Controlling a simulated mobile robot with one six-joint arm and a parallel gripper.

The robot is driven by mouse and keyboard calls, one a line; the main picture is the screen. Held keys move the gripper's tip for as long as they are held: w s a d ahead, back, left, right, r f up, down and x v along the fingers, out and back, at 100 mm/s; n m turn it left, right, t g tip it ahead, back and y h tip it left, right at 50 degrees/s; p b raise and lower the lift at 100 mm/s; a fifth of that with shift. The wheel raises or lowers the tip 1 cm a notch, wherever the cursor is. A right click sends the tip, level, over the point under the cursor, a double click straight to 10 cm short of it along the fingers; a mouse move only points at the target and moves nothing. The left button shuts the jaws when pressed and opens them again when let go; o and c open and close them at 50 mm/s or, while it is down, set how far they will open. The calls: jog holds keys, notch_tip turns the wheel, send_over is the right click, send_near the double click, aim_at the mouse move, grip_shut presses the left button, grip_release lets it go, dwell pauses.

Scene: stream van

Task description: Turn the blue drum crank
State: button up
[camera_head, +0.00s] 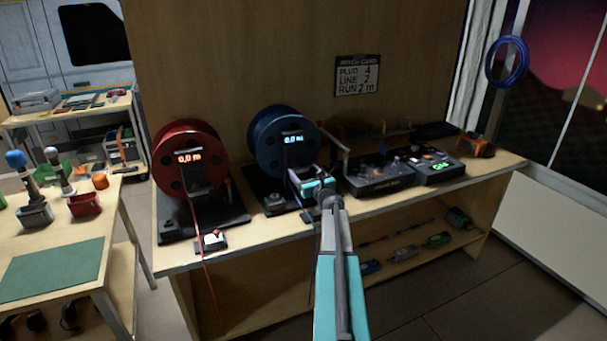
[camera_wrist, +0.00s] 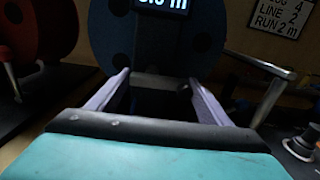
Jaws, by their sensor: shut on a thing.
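The blue drum (camera_head: 283,142) stands on a dark base on the bench, with a small lit readout (camera_head: 292,138) of about 0.0 m on its front. It fills the upper middle of the wrist view (camera_wrist: 205,45). My gripper (camera_head: 296,178) is at the front right of this drum. In the wrist view its two fingers (camera_wrist: 158,83) reach towards the drum, with a grey bar (camera_wrist: 157,80) across between their tips. This appears to be the blue drum crank's handle, held by the fingers. The rest of the crank is hidden by my gripper and shadow.
A red drum (camera_head: 189,158) stands to the left, with a small switch box (camera_head: 212,241) in front. Dark consoles (camera_head: 380,178) and a bent metal rod (camera_wrist: 267,93) are close on the right. A card (camera_head: 357,75) hangs on the back wall.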

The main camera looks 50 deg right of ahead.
jog(key=shift+w+a+n+b, duration=0.15)
jog(key=shift+n+b, duration=0.35)
jog(key=shift+b, duration=0.3)
